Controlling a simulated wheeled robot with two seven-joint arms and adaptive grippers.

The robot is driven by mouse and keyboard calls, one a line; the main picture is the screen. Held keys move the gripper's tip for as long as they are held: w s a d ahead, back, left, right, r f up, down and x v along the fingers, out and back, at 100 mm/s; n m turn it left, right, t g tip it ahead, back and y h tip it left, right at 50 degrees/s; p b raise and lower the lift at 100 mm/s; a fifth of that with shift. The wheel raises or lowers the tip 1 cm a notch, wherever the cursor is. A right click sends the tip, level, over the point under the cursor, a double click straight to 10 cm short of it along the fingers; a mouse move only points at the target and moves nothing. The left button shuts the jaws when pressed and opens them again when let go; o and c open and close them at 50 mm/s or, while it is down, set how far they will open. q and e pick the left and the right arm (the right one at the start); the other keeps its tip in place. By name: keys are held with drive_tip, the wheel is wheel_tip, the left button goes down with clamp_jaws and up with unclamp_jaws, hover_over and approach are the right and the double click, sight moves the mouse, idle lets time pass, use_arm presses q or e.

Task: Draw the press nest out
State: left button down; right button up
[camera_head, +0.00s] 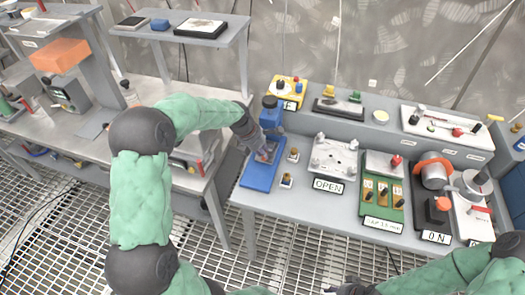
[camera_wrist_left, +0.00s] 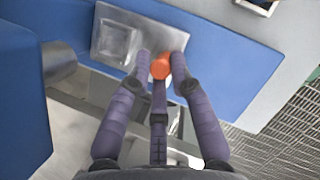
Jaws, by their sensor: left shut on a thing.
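The blue press (camera_head: 270,117) stands at the left end of the right-hand bench, on a blue base (camera_head: 260,175). The press nest (camera_wrist_left: 108,45) is a silver metal plate with a square recess, lying on the blue base in the left wrist view. Its orange knob (camera_wrist_left: 161,67) is at the near edge. My left gripper (camera_wrist_left: 160,60) is shut on this knob; in the head view the gripper (camera_head: 258,148) reaches in from the left and partly hides the nest. My right gripper (camera_head: 345,288) is only partly in view at the bottom edge, its fingers unclear.
Two small brass-topped parts (camera_head: 286,180) stand just right of the press base. Farther right are a plate fixture by the OPEN sign (camera_head: 328,186), a green board (camera_head: 384,208) and a motor-like unit (camera_head: 433,172). A gap separates this bench from the left bench (camera_head: 150,90).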

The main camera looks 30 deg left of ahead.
use_arm(q)
drive_tip(key=s+p, duration=0.2)
drive_tip(key=s, duration=0.1)
drive_tip(key=s+d+p, duration=0.1)
drive_tip(key=s, duration=0.2)
drive_tip(key=s+d+p, duration=0.1)
drive_tip(key=s+p, duration=0.1)
drive_tip(key=s, duration=0.1)
drive_tip(key=shift+s+d+r+p, duration=0.15)
drive_tip(key=shift+d+p, duration=0.1)
drive_tip(key=shift+p, duration=0.05)
drive_tip(key=shift+s+d, duration=0.1)
drive_tip(key=shift+s, duration=0.3)
drive_tip(key=c, duration=1.2)
unclamp_jaws()
drive_tip(key=shift+c, duration=0.2)
drive_tip(key=shift+o, duration=0.3)
drive_tip(key=shift+d, duration=0.2)
drive_tip(key=shift+a, duration=0.15)
